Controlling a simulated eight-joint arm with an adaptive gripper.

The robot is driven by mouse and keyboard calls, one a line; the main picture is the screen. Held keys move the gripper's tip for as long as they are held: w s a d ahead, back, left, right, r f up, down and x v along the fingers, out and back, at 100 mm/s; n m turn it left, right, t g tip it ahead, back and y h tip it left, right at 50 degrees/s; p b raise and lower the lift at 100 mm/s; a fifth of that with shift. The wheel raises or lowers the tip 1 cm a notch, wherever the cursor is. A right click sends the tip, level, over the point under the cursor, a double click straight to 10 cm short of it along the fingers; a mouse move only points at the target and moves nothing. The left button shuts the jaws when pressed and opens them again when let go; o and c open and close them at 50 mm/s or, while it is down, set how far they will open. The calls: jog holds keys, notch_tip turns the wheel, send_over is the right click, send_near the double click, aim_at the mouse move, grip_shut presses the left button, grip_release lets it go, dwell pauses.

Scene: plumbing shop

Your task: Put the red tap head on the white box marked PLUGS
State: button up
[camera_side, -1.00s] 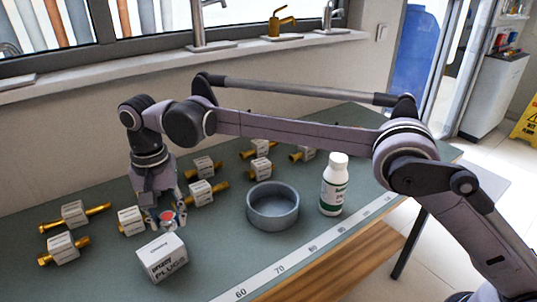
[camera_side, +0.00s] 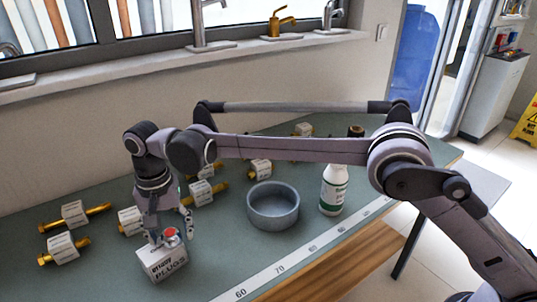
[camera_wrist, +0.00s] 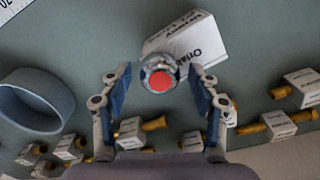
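The red tap head (camera_side: 170,234) has a red top and a metal body. It sits on top of the white box marked PLUGS (camera_side: 164,264). In the wrist view the tap head (camera_wrist: 160,78) overlaps a corner of the box (camera_wrist: 190,38). My gripper (camera_side: 172,237) is low over the box, with its fingers on either side of the tap head. In the wrist view my gripper (camera_wrist: 160,74) is open, with gaps between the tap head and both fingers. The contact under the tap head is hidden.
A grey round dish (camera_side: 273,207) and a white bottle (camera_side: 333,190) stand right of the box. Several brass fittings with white labels, such as one at the left (camera_side: 75,214), lie behind and left. A measuring strip (camera_side: 281,269) runs along the front edge.

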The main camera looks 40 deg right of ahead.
aim_at(170, 232)
notch_tip(170, 232, up, 12)
jog(key=s+d+r+n+t+y, duration=0.15)
jog(key=d+r, duration=0.25)
jog(key=d, duration=0.7)
jog(key=s+d+r+n+t, duration=0.1)
jog(key=d+r+t, duration=0.15)
jog(key=d, duration=0.75)
jog(key=s+d+f+n+t, duration=0.1)
jog(key=s+d+f, duration=0.5)
jog(key=s+d, duration=0.2)
jog(key=s+d+f+n+t+h, duration=0.1)
jog(key=s+d+f+t, duration=0.1)
jog(key=s+d+f, duration=0.5)
jog(key=s+d, duration=0.2)
jog(key=s, duration=0.1)
jog(key=shift+s+f, duration=0.15)
